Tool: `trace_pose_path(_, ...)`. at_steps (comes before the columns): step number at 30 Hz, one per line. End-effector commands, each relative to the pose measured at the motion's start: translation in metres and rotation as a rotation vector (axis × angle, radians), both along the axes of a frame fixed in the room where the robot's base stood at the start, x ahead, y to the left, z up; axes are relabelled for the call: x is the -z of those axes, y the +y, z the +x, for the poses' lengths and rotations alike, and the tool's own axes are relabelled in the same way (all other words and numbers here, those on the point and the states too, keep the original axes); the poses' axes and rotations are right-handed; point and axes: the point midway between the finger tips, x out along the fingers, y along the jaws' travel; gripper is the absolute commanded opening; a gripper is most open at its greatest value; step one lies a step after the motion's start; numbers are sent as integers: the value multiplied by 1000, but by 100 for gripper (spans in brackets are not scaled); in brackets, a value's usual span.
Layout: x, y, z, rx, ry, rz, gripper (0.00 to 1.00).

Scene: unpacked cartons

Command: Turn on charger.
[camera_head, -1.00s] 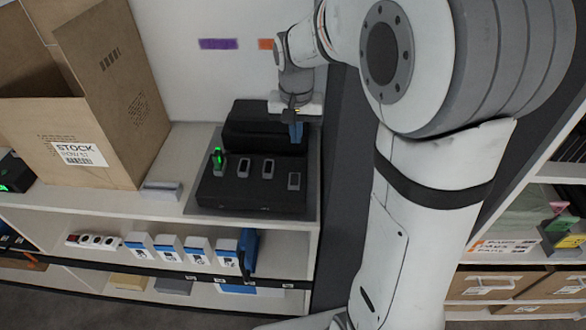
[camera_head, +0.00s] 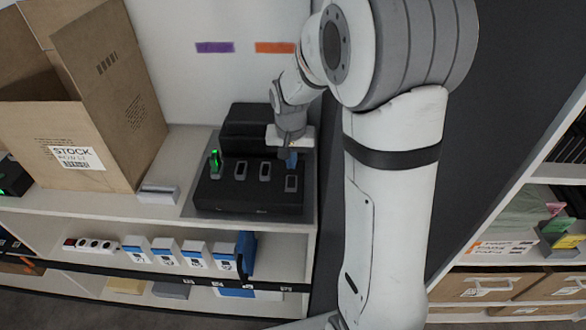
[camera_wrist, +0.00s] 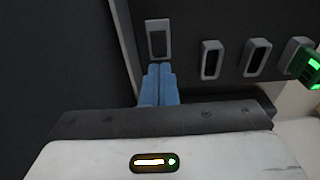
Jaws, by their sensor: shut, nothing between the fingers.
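The charger (camera_head: 230,197) is a black unit with a raised back, standing on a grey mat on the shelf top. Its front deck has a row of grey-rimmed slots. The leftmost slot holds a device with a lit green light (camera_head: 215,163); that green light also shows at the right edge of the wrist view (camera_wrist: 313,66). My gripper (camera_head: 291,160) has blue fingers, shut and empty, just behind the rightmost slot piece (camera_head: 291,183). In the wrist view my fingertips (camera_wrist: 160,68) are right beside that same grey-rimmed piece (camera_wrist: 158,40); I cannot tell whether they touch it.
An open cardboard box (camera_head: 90,110) marked STOCK stands left of the charger, with a small grey block (camera_head: 158,193) between. A dark panel is close on the right. Blue-and-white items (camera_head: 166,252) and a power strip (camera_head: 90,244) sit on the lower shelf.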

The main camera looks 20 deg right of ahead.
Motion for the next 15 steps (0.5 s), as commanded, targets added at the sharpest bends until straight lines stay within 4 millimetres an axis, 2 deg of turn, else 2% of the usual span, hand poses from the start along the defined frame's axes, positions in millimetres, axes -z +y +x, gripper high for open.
trace_pose_path(1,10,-1,0,0,6,0,0)
trace_pose_path(6,35,-2,3,1,4,0,0)
trace_pose_path(15,50,-2,5,1,0,0,0)
